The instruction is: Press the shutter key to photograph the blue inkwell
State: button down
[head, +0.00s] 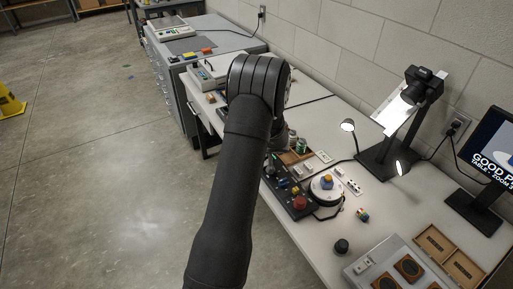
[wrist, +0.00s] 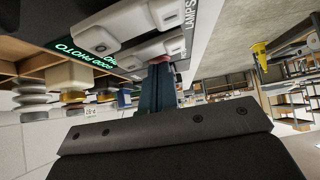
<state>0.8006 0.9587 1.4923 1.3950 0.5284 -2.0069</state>
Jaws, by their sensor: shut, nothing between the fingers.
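The control box (head: 290,192) has a red button (head: 299,202) and several small coloured keys. I cannot tell which is the shutter key.
A camera on a stand (head: 425,88) stands behind the turntable, with lamps (head: 348,126) beside it. A monitor (head: 492,148) at the right edge reads "GOOD P", cut off. Wooden trays (head: 452,258) lie at the front right.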

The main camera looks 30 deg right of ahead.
jog(key=shift+s+a+f, duration=0.2)
jog(key=shift+f, duration=0.25)
jog(key=r, duration=0.5)
jog(key=shift+d+r, duration=0.15)
jog(key=shift+d, duration=0.05)
jog(key=v, duration=0.9)
jog(key=shift+w, duration=0.1)
jog(key=x, duration=0.8)
jog(key=shift+w+r, duration=0.35)
jog(key=v, duration=0.5)
jog(key=shift+s+r, duration=0.1)
jog(key=shift+s, duration=0.1)
